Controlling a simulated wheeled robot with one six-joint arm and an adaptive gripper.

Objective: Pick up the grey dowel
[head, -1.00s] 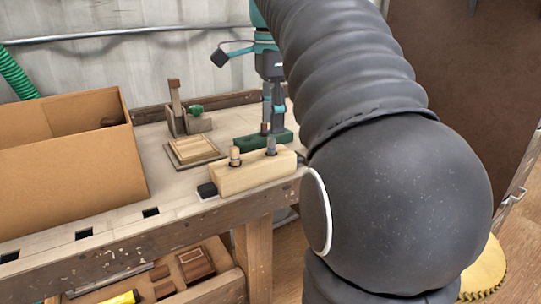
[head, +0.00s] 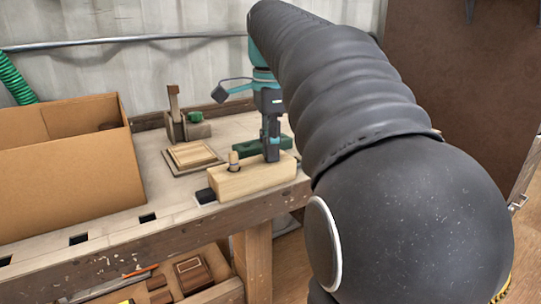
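A pale wooden block (head: 252,181) lies near the front edge of the workbench. A light wooden dowel (head: 233,158) stands in its left hole. My gripper (head: 271,155) points down at the block's right hole, where the grey dowel stood in the earlier view. Its fingers reach down close to the top of the block and hide the grey dowel. I cannot tell whether the fingers are shut on it or still apart around it.
A dark green block (head: 248,147) lies just behind the wooden block. A square wooden piece (head: 194,156) and a wooden fixture with a green knob (head: 186,128) stand to the left. A large cardboard box (head: 70,170) fills the bench's left side.

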